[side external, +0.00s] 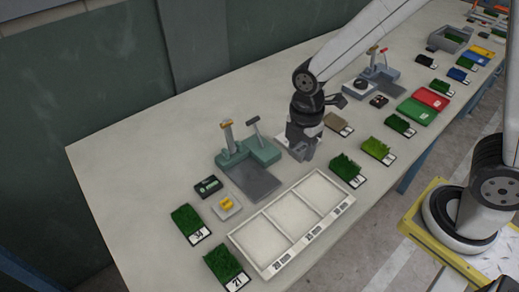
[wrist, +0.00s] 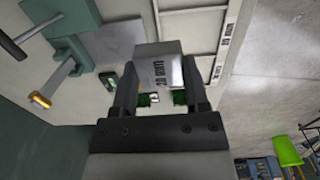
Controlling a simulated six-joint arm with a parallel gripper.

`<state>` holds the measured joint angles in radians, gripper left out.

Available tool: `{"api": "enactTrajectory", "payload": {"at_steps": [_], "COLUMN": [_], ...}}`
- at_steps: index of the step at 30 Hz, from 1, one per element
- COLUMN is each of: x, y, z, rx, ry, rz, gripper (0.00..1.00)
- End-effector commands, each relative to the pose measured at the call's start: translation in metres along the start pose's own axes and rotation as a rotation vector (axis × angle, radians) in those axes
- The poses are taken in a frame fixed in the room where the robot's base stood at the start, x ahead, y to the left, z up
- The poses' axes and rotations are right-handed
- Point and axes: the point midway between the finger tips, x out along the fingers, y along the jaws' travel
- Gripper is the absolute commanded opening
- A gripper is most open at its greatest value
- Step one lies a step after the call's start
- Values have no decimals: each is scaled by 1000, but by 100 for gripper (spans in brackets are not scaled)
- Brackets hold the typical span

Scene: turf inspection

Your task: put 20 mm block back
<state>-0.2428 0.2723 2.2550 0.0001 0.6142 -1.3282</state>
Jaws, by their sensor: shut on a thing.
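My gripper (side external: 302,150) is shut on the grey 20 mm block (wrist: 160,68). In the wrist view the block sits between both fingers, with its "20 mm" marking facing the camera. In the side view my gripper is beyond the far right end of a white three-compartment tray (side external: 252,226), to the right of a green lever fixture (side external: 232,160). The tray has labels along its front edge, and its compartments look empty. The tray also shows in the wrist view (wrist: 222,42), behind the block. The height of the block above the table is hard to tell.
A dark green device (side external: 208,186) and a yellow item (side external: 227,203) on a pale pad lie left of the tray. Turf samples (side external: 346,167) stand around it. A second lever fixture (side external: 378,72) and red and green cases (side external: 418,111) are farther right.

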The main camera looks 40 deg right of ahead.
Motion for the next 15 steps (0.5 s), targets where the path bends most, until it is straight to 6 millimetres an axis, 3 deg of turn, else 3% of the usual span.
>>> {"api": "enactTrajectory", "payload": {"at_steps": [8, 15], "x": [1, 3], "y": [53, 88], "z": [58, 120], "rx": [8, 7], "ry": [0, 0], "rz": [1, 1], "gripper": [0, 0]}}
